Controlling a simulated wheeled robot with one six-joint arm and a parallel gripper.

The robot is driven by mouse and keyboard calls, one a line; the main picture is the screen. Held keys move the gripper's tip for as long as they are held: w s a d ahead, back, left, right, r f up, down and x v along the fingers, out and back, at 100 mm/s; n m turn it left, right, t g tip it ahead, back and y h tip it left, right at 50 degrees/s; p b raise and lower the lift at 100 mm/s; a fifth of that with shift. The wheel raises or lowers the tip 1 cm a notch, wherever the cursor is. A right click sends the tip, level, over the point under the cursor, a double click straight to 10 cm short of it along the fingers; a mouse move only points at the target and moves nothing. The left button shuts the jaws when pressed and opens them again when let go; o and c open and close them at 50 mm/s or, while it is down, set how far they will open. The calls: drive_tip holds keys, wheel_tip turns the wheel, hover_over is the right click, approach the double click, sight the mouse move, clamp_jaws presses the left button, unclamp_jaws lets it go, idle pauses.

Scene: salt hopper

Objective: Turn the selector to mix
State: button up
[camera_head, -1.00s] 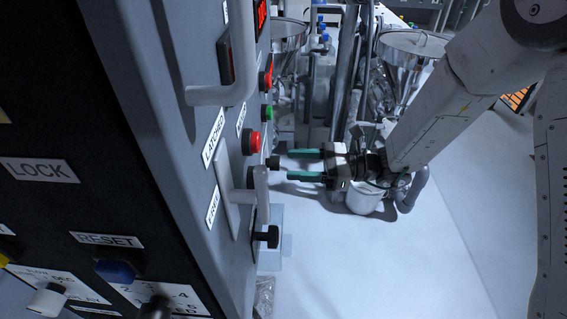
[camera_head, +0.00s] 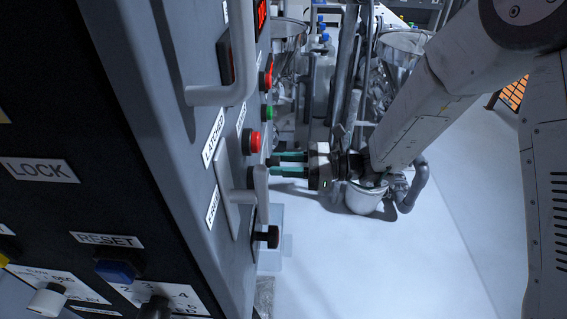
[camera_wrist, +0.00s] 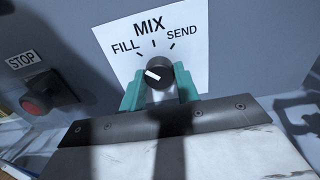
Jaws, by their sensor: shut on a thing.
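The selector (camera_wrist: 157,76) is a dark round knob with a white pointer mark, on a white plate (camera_wrist: 190,40) labelled FILL, MIX and SEND in the wrist view. Its mark points up and left, toward the FILL side, not at the MIX tick at the top. My gripper (camera_wrist: 159,90) has its green fingers on either side of the knob, shut on it. In the head view my gripper (camera_head: 271,164) reaches the panel's side face from the right; there the knob is mostly hidden by the fingers and a grey handle.
A red STOP button (camera_wrist: 40,95) is left of the plate. In the head view, red (camera_head: 251,141) and green (camera_head: 268,113) buttons and a grey latch handle (camera_head: 228,185) stick out close to my fingers. A black knob (camera_head: 268,237) is below. Open floor lies at right.

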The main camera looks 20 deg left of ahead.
drive_tip(key=shift+m, duration=4.3)
drive_tip(key=o, duration=1)
drive_tip(key=shift+d, duration=0.1)
drive_tip(key=v, duration=0.7)
drive_tip(key=shift+w+d, duration=0.1)
drive_tip(key=shift+d, duration=0.25)
